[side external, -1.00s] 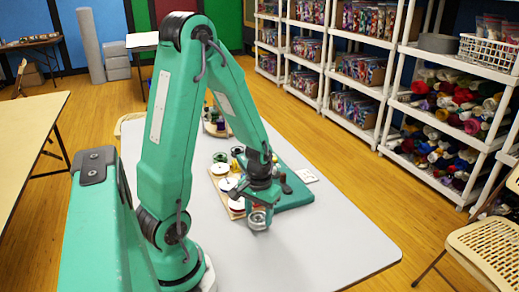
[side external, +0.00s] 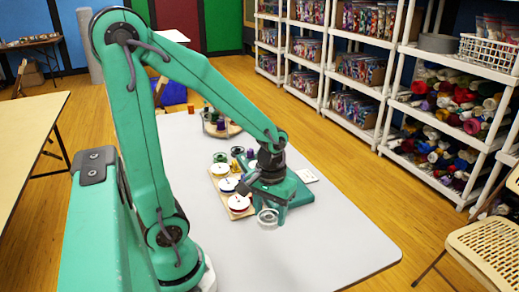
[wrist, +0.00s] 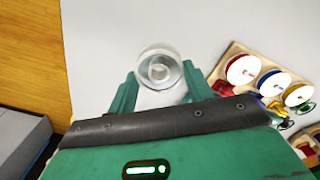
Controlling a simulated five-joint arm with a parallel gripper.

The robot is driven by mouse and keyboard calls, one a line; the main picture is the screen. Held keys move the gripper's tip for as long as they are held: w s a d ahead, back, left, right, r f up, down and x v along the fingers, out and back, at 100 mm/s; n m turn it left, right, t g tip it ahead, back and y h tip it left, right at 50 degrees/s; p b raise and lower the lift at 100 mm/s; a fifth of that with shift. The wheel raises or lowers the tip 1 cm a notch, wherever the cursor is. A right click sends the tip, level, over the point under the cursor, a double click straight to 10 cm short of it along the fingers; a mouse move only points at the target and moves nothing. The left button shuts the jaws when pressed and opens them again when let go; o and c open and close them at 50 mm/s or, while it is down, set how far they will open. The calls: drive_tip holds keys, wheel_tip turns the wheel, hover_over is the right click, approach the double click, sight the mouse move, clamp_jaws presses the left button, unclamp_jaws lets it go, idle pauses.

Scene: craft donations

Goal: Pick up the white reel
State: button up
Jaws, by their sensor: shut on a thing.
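The white reel (side external: 267,219), pale and partly clear with round flanges, is between the jaws of my gripper (side external: 268,208) near the middle of the table in the side external view. In the wrist view the reel (wrist: 149,54) sits at the fingertips, its round end facing the camera, and my gripper (wrist: 160,78) is shut on it with one teal finger on each side. I cannot tell for certain how far the reel is above the table.
A wooden board (wrist: 219,76) holds red (wrist: 243,70), blue (wrist: 274,82) and yellow (wrist: 299,95) reels. The front of the grey table (side external: 330,245) is clear. Shelves stand at right.

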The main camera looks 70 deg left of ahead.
sight(274, 223)
drive_tip(key=shift+s+d+r, duration=0.1)
drive_tip(key=shift+d+r, duration=0.35)
drive_tip(key=shift+d, duration=0.3)
drive_tip(key=shift+d+r, duration=0.45)
drive_tip(key=shift+d, duration=0.25)
drive_tip(key=w+a+n, duration=0.1)
drive_tip(key=w+a, duration=0.3)
drive_tip(key=a, duration=0.5)
drive_tip(key=w+a+n, duration=0.2)
drive_tip(key=w+a, duration=0.3)
drive_tip(key=a, duration=0.5)
drive_tip(key=w+a+n, duration=0.1)
drive_tip(key=w+a, duration=0.4)
drive_tip(key=a, duration=0.5)
drive_tip(key=shift+w+a+f+n, duration=0.15)
drive_tip(key=shift+w+f+n, duration=0.05)
drive_tip(key=shift+f+n, duration=0.1)
drive_tip(key=shift+f, duration=0.15)
drive_tip(key=shift+f, duration=2.7)
drive_tip(key=shift+f, duration=0.65)
